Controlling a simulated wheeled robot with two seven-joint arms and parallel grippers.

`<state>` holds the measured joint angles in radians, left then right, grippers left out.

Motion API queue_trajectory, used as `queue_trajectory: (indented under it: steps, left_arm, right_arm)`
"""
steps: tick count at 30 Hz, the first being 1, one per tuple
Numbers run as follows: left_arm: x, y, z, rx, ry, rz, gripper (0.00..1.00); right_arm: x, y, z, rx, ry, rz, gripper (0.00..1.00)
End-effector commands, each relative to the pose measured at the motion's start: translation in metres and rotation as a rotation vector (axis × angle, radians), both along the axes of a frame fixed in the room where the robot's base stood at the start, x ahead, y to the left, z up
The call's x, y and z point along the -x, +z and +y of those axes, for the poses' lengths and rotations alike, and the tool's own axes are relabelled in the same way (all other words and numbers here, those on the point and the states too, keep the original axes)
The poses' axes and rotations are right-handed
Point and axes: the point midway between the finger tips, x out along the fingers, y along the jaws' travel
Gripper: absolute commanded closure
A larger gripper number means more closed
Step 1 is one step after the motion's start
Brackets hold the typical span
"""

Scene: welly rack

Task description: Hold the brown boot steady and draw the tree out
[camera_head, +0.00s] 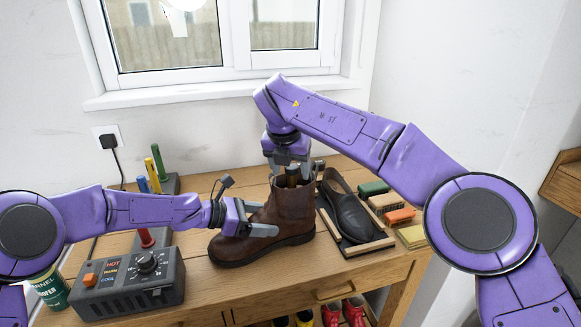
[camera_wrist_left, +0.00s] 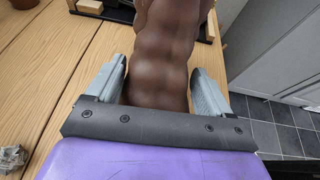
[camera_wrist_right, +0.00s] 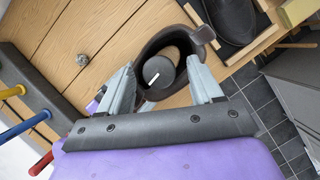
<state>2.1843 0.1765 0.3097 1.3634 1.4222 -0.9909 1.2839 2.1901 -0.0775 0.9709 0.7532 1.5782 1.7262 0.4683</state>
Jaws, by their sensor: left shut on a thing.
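The brown boot (camera_head: 278,215) stands upright on the wooden table, toe toward the left. My left gripper (camera_head: 254,219) is shut across its forefoot; the left wrist view shows the boot (camera_wrist_left: 165,60) between both fingers. My right gripper (camera_head: 290,170) points down over the boot's top opening. In the right wrist view the tree's round dark knob (camera_wrist_right: 159,74), with a white mark, sits inside the collar. The right fingers are spread on either side of the knob, with visible gaps, so that gripper looks open.
A control box (camera_head: 130,283) with a dial stands at the front left. A tray with a black shoe (camera_head: 350,217) lies close to the boot's right, with several brushes and blocks (camera_head: 386,202) beyond. Coloured pegs (camera_head: 158,160) stand behind left.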

Motion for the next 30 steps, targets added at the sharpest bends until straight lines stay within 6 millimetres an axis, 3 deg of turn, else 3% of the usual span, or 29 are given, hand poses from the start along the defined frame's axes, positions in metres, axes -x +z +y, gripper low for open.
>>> queue_trajectory:
  steps: [5,15,19,25,30]
  left_arm:
    - [0.0,0.0,0.0,-0.001,0.001,0.0,0.74]
    - [0.0,-0.001,0.0,-0.001,0.0,0.0,0.74]
    - [0.0,-0.001,0.0,-0.001,0.0,0.0,0.74]
    - [0.0,-0.001,0.0,-0.001,0.0,0.0,0.74]
    - [0.0,-0.001,0.0,-0.001,0.0,0.0,0.74]
  right_arm:
    - [0.005,0.013,0.002,0.001,0.0,-0.003,0.35]
    - [0.035,0.089,0.012,-0.001,-0.001,-0.005,0.35]
    - [0.041,0.105,0.014,0.0,-0.002,-0.002,0.35]
    - [0.044,0.108,0.014,0.012,-0.008,0.0,0.36]
    - [0.044,0.071,0.01,0.198,-0.135,-0.028,0.36]
